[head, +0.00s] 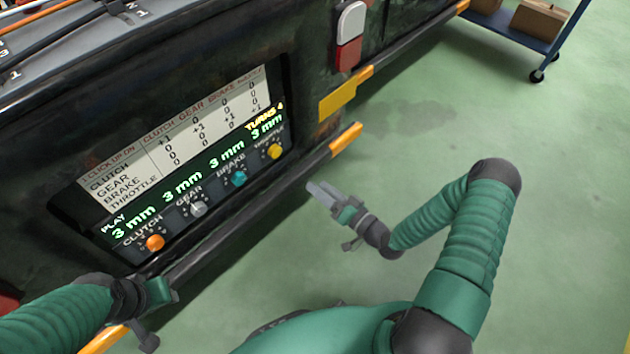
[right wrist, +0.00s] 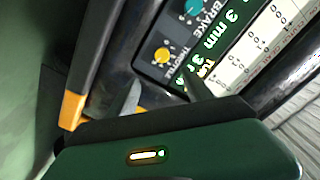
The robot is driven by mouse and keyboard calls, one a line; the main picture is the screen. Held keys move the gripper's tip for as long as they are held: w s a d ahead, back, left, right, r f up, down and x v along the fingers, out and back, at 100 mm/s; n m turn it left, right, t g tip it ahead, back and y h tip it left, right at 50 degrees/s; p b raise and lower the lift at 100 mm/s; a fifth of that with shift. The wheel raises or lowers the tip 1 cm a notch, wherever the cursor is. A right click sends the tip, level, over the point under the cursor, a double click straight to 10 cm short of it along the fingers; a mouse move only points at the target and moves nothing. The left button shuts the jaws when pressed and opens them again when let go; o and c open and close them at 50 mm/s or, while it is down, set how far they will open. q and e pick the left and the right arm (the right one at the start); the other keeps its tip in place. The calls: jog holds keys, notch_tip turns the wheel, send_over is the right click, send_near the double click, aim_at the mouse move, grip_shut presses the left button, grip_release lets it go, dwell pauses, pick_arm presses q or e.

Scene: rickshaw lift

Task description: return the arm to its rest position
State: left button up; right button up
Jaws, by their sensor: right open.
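My right gripper (head: 322,192) is open and empty, in the air over the green floor, to the right of the control panel's (head: 128,190) lower edge. In the right wrist view its two fingers (right wrist: 165,93) stand apart, with the yellow throttle knob (right wrist: 163,55) beyond them and nothing visibly between them. My left gripper (head: 155,292) is at the lower left, close to the dark lower bar; its fingers are not clear. The panel has an orange clutch knob (head: 155,242), grey gear knob (head: 198,209), teal brake knob (head: 239,179) and yellow throttle knob (head: 276,151), each reading 3 mm.
A dark bumper bar (head: 225,235) with an orange end (head: 346,139) runs below the panel. A red and white lamp (head: 349,35) is above right. A blue cart (head: 520,37) with boxes stands at the top right. The floor (head: 570,180) on the right is clear.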

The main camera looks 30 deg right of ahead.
dwell(0.3)
jog(key=s+a+r+n+g+h+p, duration=0.1)
jog(key=s+a+r+n+g+h, duration=0.2)
jog(key=s+r+g, duration=0.4)
jog(key=s+a+r+n+g+h+p, duration=0.1)
jog(key=s+a+r+n+g+h, duration=0.15)
jog(key=s+r+g, duration=0.55)
notch_tip(320, 180, up, 28)
jog(key=p, duration=3)
jog(key=shift+f+t+h+p, duration=0.2)
jog(key=shift+t+h+p, duration=0.1)
jog(key=shift+h, duration=0.05)
